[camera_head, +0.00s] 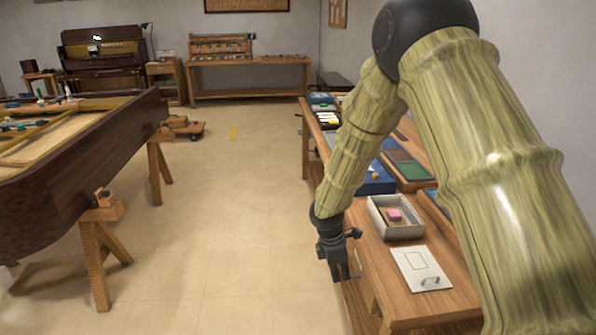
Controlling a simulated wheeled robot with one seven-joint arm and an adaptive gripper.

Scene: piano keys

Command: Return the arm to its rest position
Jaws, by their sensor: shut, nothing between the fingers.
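My arm comes in from the right, bends at a dark joint near the top right, and its forearm slopes down to the left. My gripper (341,272) hangs at the end, pointing down, beside the left edge of the wooden workbench (388,270). It is shut and empty. Its fingertips are small and dark in the picture. I cannot tell if it touches the bench edge.
On the bench are a grey open box (375,219) with a pink block (394,215) inside, and a white lidlike plate (422,268) with a handle. Blue and green trays lie behind. A dark piano body (75,180) rests on trestles at left. The floor (235,200) between is mostly clear.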

